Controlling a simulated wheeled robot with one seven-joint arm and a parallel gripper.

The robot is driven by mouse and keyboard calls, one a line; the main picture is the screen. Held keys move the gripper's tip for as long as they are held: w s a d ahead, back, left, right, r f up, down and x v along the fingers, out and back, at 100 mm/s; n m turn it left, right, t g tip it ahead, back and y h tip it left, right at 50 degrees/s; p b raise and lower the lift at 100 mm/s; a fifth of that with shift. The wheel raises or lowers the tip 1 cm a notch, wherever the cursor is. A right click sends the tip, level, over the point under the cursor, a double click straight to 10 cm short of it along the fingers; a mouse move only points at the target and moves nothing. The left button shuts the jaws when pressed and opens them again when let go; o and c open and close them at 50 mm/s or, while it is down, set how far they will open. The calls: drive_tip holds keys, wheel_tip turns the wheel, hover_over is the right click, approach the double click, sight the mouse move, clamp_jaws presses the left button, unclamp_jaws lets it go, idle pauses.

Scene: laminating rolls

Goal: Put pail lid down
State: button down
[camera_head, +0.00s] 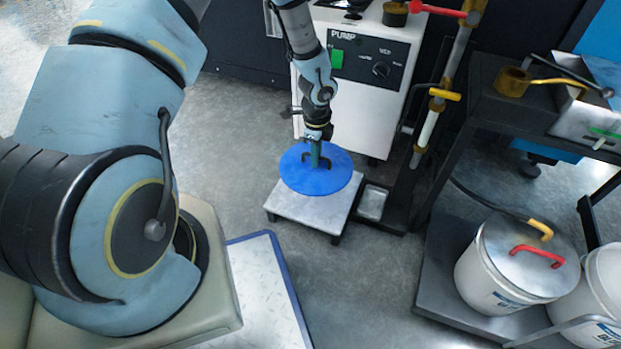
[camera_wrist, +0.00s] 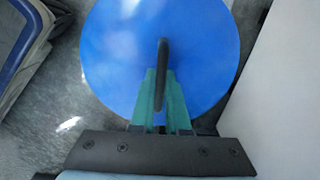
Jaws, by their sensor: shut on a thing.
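The blue round pail lid (camera_head: 326,182) has a dark handle on top. My gripper (camera_head: 316,160) is shut on that handle from above. In the wrist view the lid (camera_wrist: 115,55) fills the upper middle, and the green fingers of my gripper (camera_wrist: 162,98) close around the dark upright handle. The lid is over a low grey metal stand (camera_head: 308,212) and hides its back part. I cannot tell whether the lid touches the stand or hangs a little above it.
A white pump cabinet (camera_head: 352,88) stands just behind the lid. A pole with a yellow lever (camera_head: 444,94) is to the right. A white pail with a grey lid (camera_head: 528,258) sits on a dark low shelf at right. The floor (camera_head: 340,290) in front is clear.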

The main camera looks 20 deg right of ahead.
sight(316, 171)
drive_tip(key=f+b, duration=0.2)
drive_tip(key=f, duration=0.4)
drive_tip(key=shift+w+f+b, duration=0.2)
drive_tip(key=shift+b, duration=0.2)
drive_tip(key=shift+d+f+b, duration=0.1)
drive_tip(key=shift+f+b, duration=0.65)
drive_tip(key=shift+f, duration=1.15)
drive_tip(key=c, duration=0.9)
unclamp_jaws()
drive_tip(key=shift+f, duration=0.1)
wheel_tip(316, 171, up, 12)
drive_tip(key=p, duration=0.5)
drive_tip(key=shift+s, duration=0.1)
